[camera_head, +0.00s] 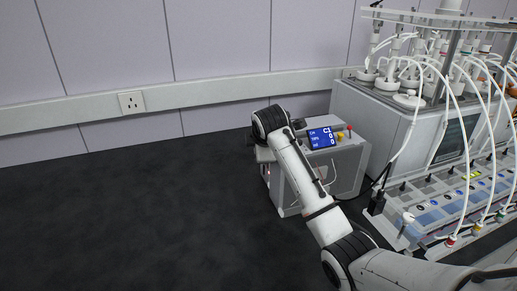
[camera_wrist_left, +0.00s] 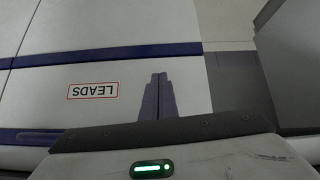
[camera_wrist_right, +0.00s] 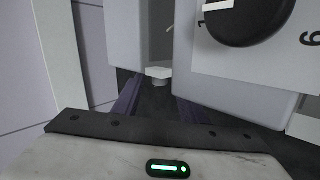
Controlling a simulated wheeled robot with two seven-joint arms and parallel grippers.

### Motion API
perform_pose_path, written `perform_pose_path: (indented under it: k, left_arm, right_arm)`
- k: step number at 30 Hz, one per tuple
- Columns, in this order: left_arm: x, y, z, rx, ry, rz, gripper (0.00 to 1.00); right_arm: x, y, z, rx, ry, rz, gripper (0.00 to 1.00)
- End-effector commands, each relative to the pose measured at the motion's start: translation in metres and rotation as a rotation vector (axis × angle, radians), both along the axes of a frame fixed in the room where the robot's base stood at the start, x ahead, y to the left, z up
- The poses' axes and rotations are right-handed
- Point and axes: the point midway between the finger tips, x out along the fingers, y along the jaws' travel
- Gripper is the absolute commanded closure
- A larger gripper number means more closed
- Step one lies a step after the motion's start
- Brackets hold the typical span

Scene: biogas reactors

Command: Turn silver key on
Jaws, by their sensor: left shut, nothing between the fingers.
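In the right wrist view a small pale metallic piece (camera_wrist_right: 158,74) with a short round stub sticks out beside a grey box; I cannot tell for sure that it is the silver key. My right gripper (camera_wrist_right: 158,100) is open, with its two dark fingers apart below the piece and nothing seen held. In the head view my right arm reaches over the grey box with a blue display (camera_head: 322,137), and its fingers are hidden behind the wrist.
A black dial (camera_wrist_right: 248,20) with numbers sits close at the upper right in the right wrist view. A reactor unit with tubes (camera_head: 405,110) and a control panel (camera_head: 455,195) stand at the right. A wall socket (camera_head: 131,102) is at the back. The dark surface (camera_head: 140,220) at left is clear.

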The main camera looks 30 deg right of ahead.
Motion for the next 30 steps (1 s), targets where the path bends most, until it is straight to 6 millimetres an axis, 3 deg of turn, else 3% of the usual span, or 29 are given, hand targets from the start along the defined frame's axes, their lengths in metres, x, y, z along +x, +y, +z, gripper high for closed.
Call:
perform_pose_path:
  k: [5, 12, 30]
  left_arm:
    - [0.0026, 0.0001, 0.0018, 0.000, -0.006, 0.001, 1.00]
    - [0.0011, 0.0004, 0.0008, 0.000, -0.003, 0.001, 1.00]
    - [-0.0041, 0.0011, -0.0040, 0.001, 0.009, 0.001, 1.00]
  right_arm:
    - [0.0001, 0.0002, 0.0003, 0.000, 0.000, 0.000, 0.64]
    - [-0.0002, 0.0003, 0.0003, 0.000, 0.000, 0.000, 1.00]
    - [-0.0032, 0.0006, -0.0032, -0.030, -0.118, 0.000, 1.00]
